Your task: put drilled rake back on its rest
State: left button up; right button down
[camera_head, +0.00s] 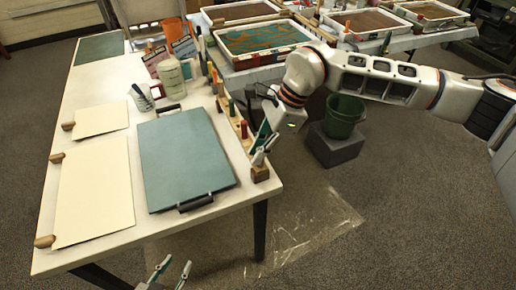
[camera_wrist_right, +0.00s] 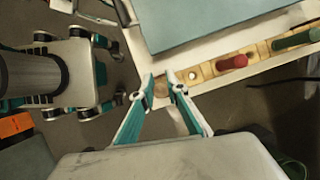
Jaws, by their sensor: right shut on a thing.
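My right gripper (camera_head: 263,157) is at the table's front right corner, its fingers pointing down. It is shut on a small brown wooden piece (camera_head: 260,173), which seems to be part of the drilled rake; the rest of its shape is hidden. In the right wrist view the piece (camera_wrist_right: 161,88) shows between the fingertips. A pale wooden rack with holes (camera_wrist_right: 200,74) runs along the table edge beside it, touching or very close. I cannot tell whether this rack is the rake's rest. My left gripper (camera_head: 171,270) is low in front of the table, open and empty.
Red-handled (camera_head: 244,129) and green-handled (camera_head: 231,108) tools stand in the rack. A blue-grey board (camera_head: 185,155) with black clips and cream sheets (camera_head: 95,195) lie on the table. A bottle (camera_head: 171,77) stands behind. A green bucket (camera_head: 344,115) is beyond the right edge.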

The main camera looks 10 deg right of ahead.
jog(key=c, duration=1.9)
grip_release()
